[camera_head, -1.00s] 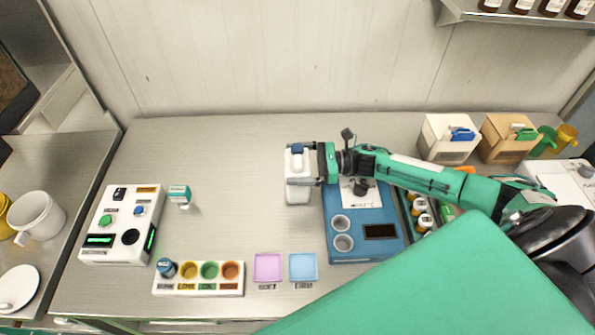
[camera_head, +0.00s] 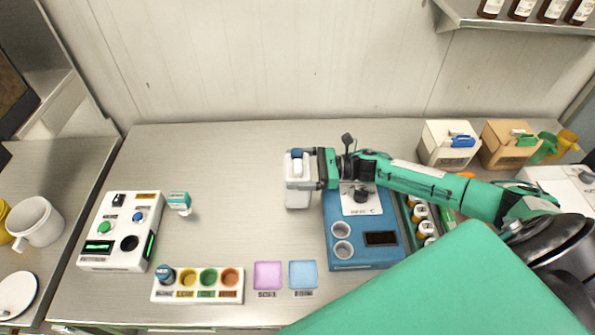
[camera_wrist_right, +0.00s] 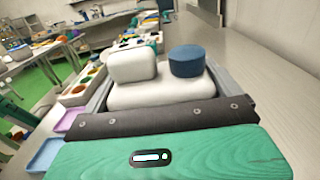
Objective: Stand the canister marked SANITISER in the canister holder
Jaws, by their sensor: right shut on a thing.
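My right gripper (camera_head: 299,168) is shut on a white canister (camera_head: 297,200) with a blue cap (camera_head: 297,153). The fingers lie along its sides, and it looks upright. In the right wrist view the canister (camera_wrist_right: 160,93) shows a moulded white handle beside the blue cap (camera_wrist_right: 186,61). No lettering on it can be read, so I cannot tell whether it is marked SANITISER. I cannot tell whether its base touches the table. No canister holder can be made out with certainty. My left gripper is not in view.
A blue device (camera_head: 368,255) with two round cups stands just right of the canister. A rack of coloured cups (camera_head: 170,297), pink (camera_head: 268,275) and blue (camera_head: 303,274) trays, and a white button panel (camera_head: 97,250) are nearer and left. The table behind and left of the canister is clear.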

